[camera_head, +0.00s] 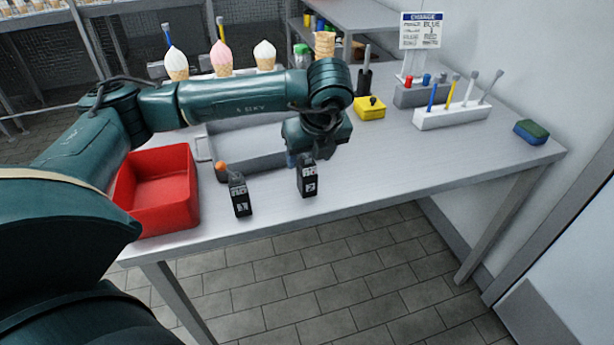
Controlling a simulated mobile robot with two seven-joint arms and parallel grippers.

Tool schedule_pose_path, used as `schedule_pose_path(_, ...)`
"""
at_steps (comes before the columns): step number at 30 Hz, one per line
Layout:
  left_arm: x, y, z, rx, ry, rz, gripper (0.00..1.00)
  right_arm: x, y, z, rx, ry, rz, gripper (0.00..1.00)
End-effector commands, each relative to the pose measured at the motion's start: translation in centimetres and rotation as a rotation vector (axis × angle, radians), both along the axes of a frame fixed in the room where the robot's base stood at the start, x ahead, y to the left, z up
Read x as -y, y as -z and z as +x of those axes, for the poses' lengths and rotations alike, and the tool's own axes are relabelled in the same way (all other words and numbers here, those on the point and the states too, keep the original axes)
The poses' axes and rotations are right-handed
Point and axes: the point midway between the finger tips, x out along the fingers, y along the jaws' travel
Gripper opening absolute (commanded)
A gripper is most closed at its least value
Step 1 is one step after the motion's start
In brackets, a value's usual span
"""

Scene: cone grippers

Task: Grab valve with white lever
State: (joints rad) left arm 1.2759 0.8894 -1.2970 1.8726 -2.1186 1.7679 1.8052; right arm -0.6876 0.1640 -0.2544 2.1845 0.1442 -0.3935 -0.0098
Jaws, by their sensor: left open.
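A white rack (452,116) at the right of the table holds several upright sticks that look like levers. From left they are blue, yellow, whitish and grey. The whitish lever (469,90) has a grey tip and stands between the yellow and grey ones. It is too small to tell its valve body. My left gripper (275,198) hangs near the table's front edge, with its two black fingers wide apart and nothing between them. It is well to the left of the white rack. My right gripper is not in view.
A red bin (157,190) and a grey tray (247,130) lie left, the tray partly behind my left arm. A yellow block (369,108), a grey rack (420,93), a sponge (531,131) and a sign (421,30) stand right. The front right table is clear. Ice-cream cones (221,58) stand behind.

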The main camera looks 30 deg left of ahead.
Motion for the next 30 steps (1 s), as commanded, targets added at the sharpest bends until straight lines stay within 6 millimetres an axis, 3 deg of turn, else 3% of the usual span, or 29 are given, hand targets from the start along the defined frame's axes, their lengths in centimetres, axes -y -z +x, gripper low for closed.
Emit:
schedule_pose_path(9,-1.7,3.8,1.3,-0.002,-0.001,0.0,0.58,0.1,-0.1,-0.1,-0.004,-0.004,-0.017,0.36)
schedule_pose_path(18,-1.8,4.2,1.4,-0.001,0.0,0.001,0.57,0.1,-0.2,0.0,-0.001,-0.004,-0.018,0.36)
schedule_pose_path(30,-1.8,4.1,1.4,-0.001,0.0,0.0,0.25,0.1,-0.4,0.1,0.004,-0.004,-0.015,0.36)
